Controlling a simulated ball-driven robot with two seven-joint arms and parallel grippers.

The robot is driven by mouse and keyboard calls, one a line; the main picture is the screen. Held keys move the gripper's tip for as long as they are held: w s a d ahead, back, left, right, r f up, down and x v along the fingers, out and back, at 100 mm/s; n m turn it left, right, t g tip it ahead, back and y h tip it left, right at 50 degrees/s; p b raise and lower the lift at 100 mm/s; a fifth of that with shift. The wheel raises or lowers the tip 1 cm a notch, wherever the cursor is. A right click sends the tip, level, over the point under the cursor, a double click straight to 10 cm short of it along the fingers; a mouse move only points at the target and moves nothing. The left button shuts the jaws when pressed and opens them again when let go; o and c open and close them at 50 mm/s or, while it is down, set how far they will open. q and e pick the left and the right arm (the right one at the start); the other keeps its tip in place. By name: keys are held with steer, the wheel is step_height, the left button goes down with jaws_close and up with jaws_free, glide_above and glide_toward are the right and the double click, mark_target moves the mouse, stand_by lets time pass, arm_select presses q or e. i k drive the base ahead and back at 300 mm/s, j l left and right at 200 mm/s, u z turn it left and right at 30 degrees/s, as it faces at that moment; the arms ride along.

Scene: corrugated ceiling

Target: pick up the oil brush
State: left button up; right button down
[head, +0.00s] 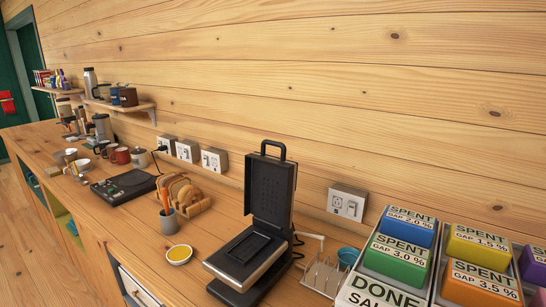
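I cannot single out the oil brush with certainty. A grey cup (168,222) on the counter holds upright orange-brown handles (165,199), but their lower ends are hidden inside it. A small round dish (179,255) with yellow contents, possibly oil, sits just in front of the cup. Neither of my grippers is in view.
An open black waffle-iron-like press (268,192) stands right of the dish. A wire rack (322,275), a blue bowl (348,258) and labelled coloured blocks (396,260) are further right. A toast rack (185,193) stands behind the cup. The wooden wall (330,110) closes the back.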

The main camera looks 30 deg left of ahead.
mark_target(163, 190)
steer(key=u, duration=1.8)
